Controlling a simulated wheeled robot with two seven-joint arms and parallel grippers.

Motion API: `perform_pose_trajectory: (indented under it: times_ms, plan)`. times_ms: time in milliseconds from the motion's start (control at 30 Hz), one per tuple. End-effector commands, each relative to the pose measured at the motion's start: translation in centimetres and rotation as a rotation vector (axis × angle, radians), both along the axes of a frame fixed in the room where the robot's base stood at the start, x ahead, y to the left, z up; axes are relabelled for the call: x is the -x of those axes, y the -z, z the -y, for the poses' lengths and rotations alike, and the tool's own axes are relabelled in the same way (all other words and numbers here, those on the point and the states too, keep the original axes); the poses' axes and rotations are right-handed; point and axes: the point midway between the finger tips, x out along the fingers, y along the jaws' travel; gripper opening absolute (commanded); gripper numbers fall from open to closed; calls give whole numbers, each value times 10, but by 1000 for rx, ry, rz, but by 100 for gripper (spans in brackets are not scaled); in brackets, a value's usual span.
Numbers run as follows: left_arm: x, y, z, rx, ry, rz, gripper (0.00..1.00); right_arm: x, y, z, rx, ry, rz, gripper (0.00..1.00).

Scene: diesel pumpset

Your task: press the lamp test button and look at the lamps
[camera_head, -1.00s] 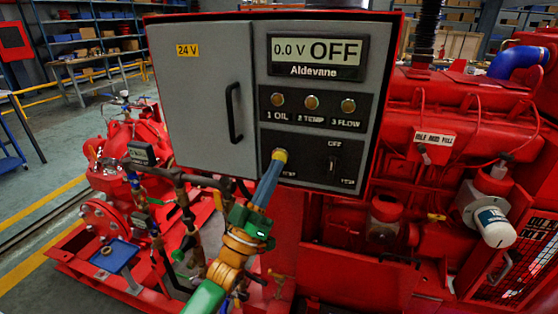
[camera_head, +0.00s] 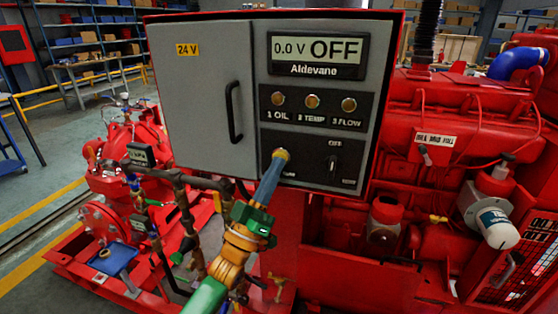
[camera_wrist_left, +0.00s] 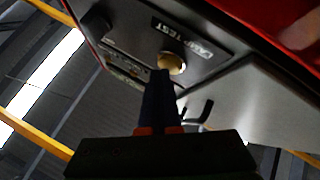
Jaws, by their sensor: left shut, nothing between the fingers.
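The grey control panel (camera_head: 255,150) faces me. The lamp test button, a round brass-coloured knob, shows in the left wrist view (camera_wrist_left: 172,62) beside its "LAMP TEST" label (camera_wrist_left: 187,40). My left gripper (camera_head: 279,158) is shut and empty, its blue fingertips at the button; they hide most of it in the head view. The tips look to be at the button's face, but I cannot tell whether it is pushed in. Three lamps, 1 OIL (camera_head: 278,99), 2 TEMP (camera_head: 312,101) and 3 FLOW (camera_head: 348,105), look dull amber, with no clear glow. My right gripper is not in view.
A rotary switch (camera_head: 333,163) sits right of the button. The display (camera_head: 317,49) reads 0.0 V OFF. The panel door has a black handle (camera_head: 234,112). Red pump pipework (camera_head: 125,160) stands at left and the red engine (camera_head: 455,130) at right.

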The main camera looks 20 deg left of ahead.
Motion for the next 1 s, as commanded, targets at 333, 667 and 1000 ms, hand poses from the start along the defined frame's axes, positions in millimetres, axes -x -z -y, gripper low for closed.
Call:
perform_pose_trajectory:
  times_ms: [333,667,1000]
  plan:
    - [-2,0,0,0,0,0,0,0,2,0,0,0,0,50]
    - [6,-2,0,1,0,-2,0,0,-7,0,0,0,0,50]
    - [14,0,0,0,0,0,0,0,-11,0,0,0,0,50]
